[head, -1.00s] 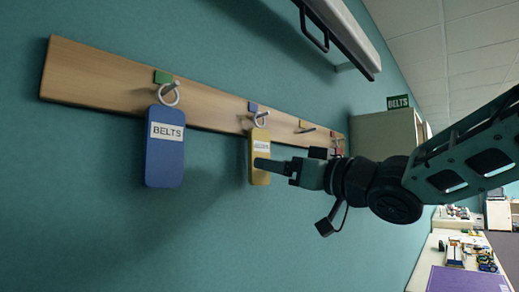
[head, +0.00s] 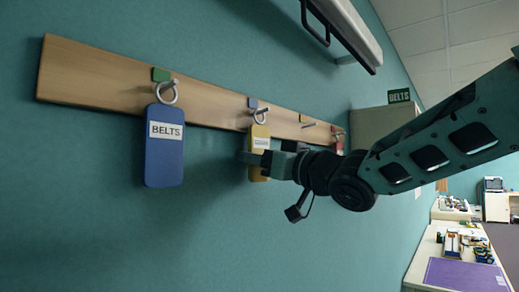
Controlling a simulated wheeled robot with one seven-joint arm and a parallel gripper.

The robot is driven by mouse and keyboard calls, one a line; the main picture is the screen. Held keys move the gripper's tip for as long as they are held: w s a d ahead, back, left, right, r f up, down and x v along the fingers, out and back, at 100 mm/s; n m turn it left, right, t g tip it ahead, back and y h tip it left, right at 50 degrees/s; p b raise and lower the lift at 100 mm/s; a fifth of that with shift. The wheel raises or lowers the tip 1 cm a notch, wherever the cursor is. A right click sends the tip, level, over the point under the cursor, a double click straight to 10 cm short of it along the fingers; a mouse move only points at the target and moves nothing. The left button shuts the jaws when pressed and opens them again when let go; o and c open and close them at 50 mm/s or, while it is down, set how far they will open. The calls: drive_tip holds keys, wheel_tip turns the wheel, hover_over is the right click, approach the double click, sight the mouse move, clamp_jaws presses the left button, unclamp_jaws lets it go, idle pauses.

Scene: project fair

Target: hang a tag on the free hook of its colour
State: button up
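A wooden hook rail (head: 100,80) runs along the teal wall. A blue tag (head: 164,158) labelled BELTS hangs by its ring on the hook beside the green patch (head: 161,74). A yellow tag (head: 257,172) hangs by its ring on the hook beside the blue patch (head: 252,102). The hook beside the yellow patch (head: 302,118) is bare. A red patch (head: 337,130) shows at the far end, its hook partly hidden. My gripper (head: 252,158) is at the yellow tag, its fingers crossing the tag's middle; whether they grip it is unclear.
A white shelf-like fixture with a dark handle (head: 318,30) juts out above the rail. A table with a purple mat (head: 465,275) is at lower right. The wall below the rail is clear.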

drive_tip(key=shift+r, duration=0.3)
drive_tip(key=shift+r+p, duration=0.25)
drive_tip(key=shift+p, duration=0.15)
drive_tip(key=shift+d, duration=0.1)
drive_tip(key=r+v, duration=0.1)
drive_tip(key=v, duration=0.6)
drive_tip(key=shift+s+r+b, duration=0.2)
drive_tip(key=shift+r+b, duration=0.05)
drive_tip(key=shift+b, duration=0.1)
idle(1.1)
drive_tip(key=shift+d, duration=0.2)
idle(0.3)
